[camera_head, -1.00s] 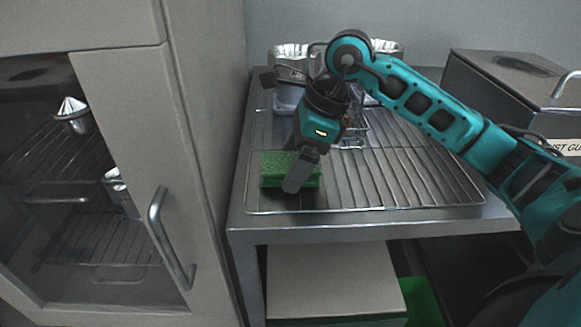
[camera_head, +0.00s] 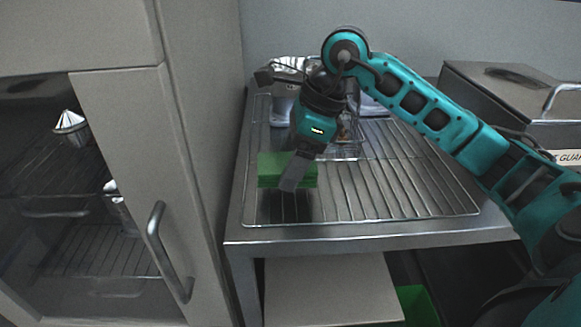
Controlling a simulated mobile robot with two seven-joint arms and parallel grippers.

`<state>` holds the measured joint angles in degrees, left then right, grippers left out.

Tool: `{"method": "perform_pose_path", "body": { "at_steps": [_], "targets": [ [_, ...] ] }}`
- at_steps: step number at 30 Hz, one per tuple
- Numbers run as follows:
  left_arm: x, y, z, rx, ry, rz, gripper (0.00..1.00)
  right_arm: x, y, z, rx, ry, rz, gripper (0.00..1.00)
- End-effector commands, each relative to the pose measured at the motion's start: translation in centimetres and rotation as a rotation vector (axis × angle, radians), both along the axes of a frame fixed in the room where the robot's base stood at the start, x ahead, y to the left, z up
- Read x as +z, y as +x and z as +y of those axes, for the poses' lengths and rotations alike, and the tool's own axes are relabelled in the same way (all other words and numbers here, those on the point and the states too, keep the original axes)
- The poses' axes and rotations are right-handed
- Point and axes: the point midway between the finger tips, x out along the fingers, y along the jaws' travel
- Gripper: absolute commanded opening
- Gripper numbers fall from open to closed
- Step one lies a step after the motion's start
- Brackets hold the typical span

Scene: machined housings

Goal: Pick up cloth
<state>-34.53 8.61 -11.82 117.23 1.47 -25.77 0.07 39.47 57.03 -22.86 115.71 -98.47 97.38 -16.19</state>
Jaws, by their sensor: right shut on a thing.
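The green cloth (camera_head: 272,171) is a thick folded block over the left part of the wire rack. My right gripper (camera_head: 294,174) comes down on it from above and is shut on it. One dark finger crosses the front of the cloth near its right end; the other finger is hidden behind. The cloth appears raised a little above the rack, with dark shadow on the bars beneath. My left gripper is not in view.
The wire rack (camera_head: 400,190) lies on a metal table, mostly bare at right. Metal containers (camera_head: 284,100) stand behind my gripper. A lidded metal box (camera_head: 500,90) is at back right. A cabinet with a door handle (camera_head: 160,250) stands close at left.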

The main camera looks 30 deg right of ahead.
Motion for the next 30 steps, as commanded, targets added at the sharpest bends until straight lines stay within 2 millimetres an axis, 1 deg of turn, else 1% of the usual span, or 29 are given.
{"method": "perform_pose_path", "body": {
  "at_steps": [1,6,11,15,18,21,24,30],
  "targets": [
    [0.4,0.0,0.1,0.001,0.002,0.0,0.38,1.8,0.1,0.0,0.0,-0.001,-0.007,0.47],
    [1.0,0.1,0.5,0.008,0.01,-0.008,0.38,6.5,0.1,0.0,0.0,0.001,-0.008,0.47],
    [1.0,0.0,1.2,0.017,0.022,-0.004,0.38,10.4,0.1,0.0,0.001,0.0,-0.007,0.47],
    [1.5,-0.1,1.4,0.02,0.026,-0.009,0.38,13.5,0.1,0.0,0.001,0.002,-0.006,0.47],
    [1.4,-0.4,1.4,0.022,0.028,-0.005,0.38,15.3,0.0,0.0,0.0,0.001,-0.004,0.47],
    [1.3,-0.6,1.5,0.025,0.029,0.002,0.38,16.6,0.0,0.0,0.0,0.001,-0.002,0.47],
    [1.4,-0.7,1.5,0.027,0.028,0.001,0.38,17.4,0.0,0.0,0.0,0.001,-0.002,0.47],
    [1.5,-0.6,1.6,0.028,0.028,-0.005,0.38,17.8,0.0,0.0,0.0,-0.001,0.001,0.47]
  ]
}}
